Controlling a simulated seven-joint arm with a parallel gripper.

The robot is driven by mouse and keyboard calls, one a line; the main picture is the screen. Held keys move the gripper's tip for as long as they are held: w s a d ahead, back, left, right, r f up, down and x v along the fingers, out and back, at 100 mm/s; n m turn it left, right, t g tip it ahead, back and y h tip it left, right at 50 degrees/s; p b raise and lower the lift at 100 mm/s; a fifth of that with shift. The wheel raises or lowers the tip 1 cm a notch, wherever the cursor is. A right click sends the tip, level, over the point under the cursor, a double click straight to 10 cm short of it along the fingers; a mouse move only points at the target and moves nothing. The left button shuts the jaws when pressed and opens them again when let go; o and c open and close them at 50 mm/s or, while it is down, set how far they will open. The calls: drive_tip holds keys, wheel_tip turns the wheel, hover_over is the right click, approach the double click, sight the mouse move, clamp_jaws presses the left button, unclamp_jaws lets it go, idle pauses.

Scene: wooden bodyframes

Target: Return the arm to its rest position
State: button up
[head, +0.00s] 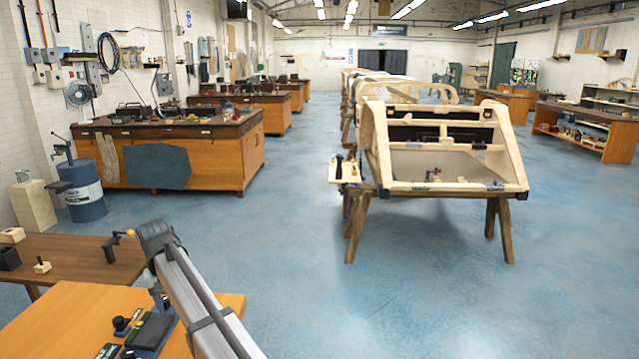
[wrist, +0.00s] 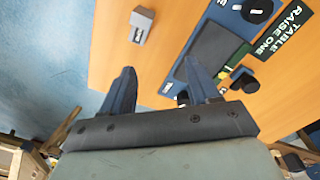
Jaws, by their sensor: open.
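My arm (head: 195,290) rises from the bottom of the head view and bends at a dark joint above the orange wooden table (head: 70,310). In the head view the arm's own links largely hide my gripper. In the wrist view my gripper (wrist: 158,66) shows two dark fingers spread apart with nothing between them.
A small grey block (wrist: 141,24) is nearby. A brown table (head: 75,258) stands behind; a wooden bodyframe (head: 440,150) stands on trestles to the right. Blue floor between is clear.

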drive_tip(key=w+d+f+m, duration=0.1)
drive_tip(key=w+d+f, duration=0.35)
drive_tip(key=d, duration=0.35)
drive_tip(key=w+d+f+m, duration=0.1)
drive_tip(key=w+d+f, duration=0.3)
drive_tip(key=w+d, duration=0.3)
drive_tip(key=s+d+f+m+g+h, duration=0.1)
drive_tip(key=s+d+f, duration=0.4)
drive_tip(key=d+f, duration=0.6)
drive_tip(key=s+d+f+g, duration=0.1)
drive_tip(key=s+d+f, duration=0.4)
drive_tip(key=d+f, duration=0.6)
drive_tip(key=s+d+f+m+g, duration=0.1)
drive_tip(key=s+d+f, duration=0.6)
drive_tip(key=s+f, duration=0.15)
drive_tip(key=s+d+f+m+g, duration=0.1)
drive_tip(key=s+d+f+g, duration=0.1)
drive_tip(key=s+d+f, duration=0.7)
drive_tip(key=s+d+f+m+g, duration=0.1)
drive_tip(key=s+d+f, duration=0.1)
drive_tip(key=s, duration=1)
drive_tip(key=s+d+f+g+y, duration=0.1)
drive_tip(key=s+d+f, duration=0.1)
drive_tip(key=s, duration=1)
drive_tip(key=shift+d+f+m, duration=0.25)
drive_tip(key=shift+d+m, duration=0.15)
